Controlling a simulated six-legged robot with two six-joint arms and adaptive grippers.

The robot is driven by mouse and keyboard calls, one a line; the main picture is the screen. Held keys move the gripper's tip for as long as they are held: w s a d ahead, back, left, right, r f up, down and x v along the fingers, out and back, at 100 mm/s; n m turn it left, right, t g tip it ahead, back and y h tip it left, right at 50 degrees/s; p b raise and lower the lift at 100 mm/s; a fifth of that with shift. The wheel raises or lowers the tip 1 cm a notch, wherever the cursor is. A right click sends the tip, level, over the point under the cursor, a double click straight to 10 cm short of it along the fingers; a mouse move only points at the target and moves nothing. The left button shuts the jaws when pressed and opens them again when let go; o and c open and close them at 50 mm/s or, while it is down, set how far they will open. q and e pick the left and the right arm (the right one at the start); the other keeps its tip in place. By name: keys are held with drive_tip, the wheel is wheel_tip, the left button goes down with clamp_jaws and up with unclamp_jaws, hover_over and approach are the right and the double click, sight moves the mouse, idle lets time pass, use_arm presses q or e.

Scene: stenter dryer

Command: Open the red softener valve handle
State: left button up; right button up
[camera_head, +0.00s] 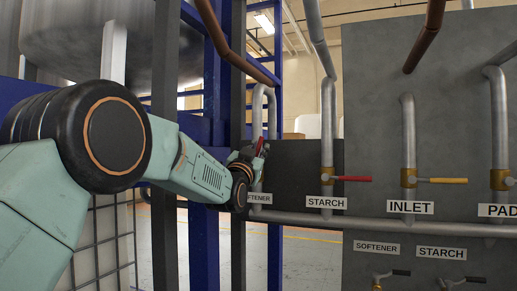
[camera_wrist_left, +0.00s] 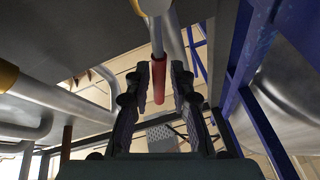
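The red softener valve handle (camera_head: 262,145) is partly hidden by my left gripper (camera_head: 252,154), above a SOFTENER label (camera_head: 260,199) that my arm partly covers. In the left wrist view the red handle (camera_wrist_left: 159,82) hangs from its grey pipe between the two dark fingers of my left gripper (camera_wrist_left: 161,70). The fingers stand apart on either side of the handle, with a visible gap on the right side. The handle lies close to the left finger; I cannot tell whether they touch. My right gripper is not in view.
To the right, a STARCH valve with a red handle (camera_head: 355,178) and an INLET valve with a yellow handle (camera_head: 449,180) stand on grey pipes. A horizontal pipe (camera_head: 400,229) runs below. Blue posts (camera_head: 205,240) stand close behind my arm.

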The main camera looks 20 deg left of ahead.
use_arm(q)
drive_tip(key=shift+o, duration=0.9)
drive_tip(key=shift+r, duration=0.15)
drive_tip(key=shift+d, duration=0.1)
drive_tip(key=v, duration=1.2)
